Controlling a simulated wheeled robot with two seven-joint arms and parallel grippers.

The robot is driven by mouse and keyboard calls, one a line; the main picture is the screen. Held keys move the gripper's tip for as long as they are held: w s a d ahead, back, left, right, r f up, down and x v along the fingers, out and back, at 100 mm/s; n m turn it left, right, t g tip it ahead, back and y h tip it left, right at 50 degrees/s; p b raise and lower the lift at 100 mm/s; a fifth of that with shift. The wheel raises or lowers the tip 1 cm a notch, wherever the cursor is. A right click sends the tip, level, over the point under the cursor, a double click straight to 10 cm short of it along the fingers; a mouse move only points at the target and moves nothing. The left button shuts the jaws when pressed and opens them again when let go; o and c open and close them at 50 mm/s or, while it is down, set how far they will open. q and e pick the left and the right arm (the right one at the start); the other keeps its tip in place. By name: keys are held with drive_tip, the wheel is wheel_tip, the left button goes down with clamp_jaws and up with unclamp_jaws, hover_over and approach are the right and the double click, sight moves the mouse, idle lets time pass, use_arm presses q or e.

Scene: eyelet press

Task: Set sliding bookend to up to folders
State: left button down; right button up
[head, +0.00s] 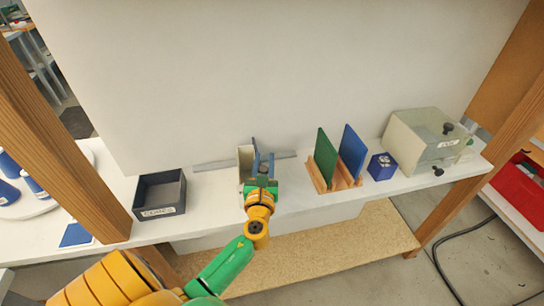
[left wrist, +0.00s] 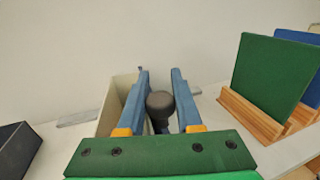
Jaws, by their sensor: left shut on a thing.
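The sliding bookend looks to be the cream upright piece (head: 244,158) on the grey rail (head: 212,165) at the back of the shelf. It also shows in the left wrist view (left wrist: 117,98), left of the fingers. My left gripper (head: 263,163) is shut on a dark round knob (left wrist: 160,103), which sits between its blue fingers; the fingers partly hide how the knob joins the bookend. A green panel (head: 325,157) and a blue panel (head: 351,152), perhaps the folders, stand in a wooden rack (head: 343,184) to the right, apart from the gripper. My right gripper is not in view.
A dark open tray (head: 160,193) stands on the shelf to the left. A small blue box (head: 381,167) and a pale machine housing with black knobs (head: 424,138) stand right of the rack. White shelf is bare between the gripper and the rack.

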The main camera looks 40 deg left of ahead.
use_arm(q)
drive_tip(key=c, duration=0.9)
unclamp_jaws()
drive_tip(key=shift+a, duration=0.1)
drive_tip(key=o, duration=0.3)
drive_tip(key=shift+s, duration=0.1)
drive_tip(key=shift+s+a, duration=0.1)
drive_tip(key=shift+a, duration=0.1)
drive_tip(key=b+v, duration=0.1)
drive_tip(key=v, duration=0.6)
drive_tip(key=shift+d, duration=0.15)
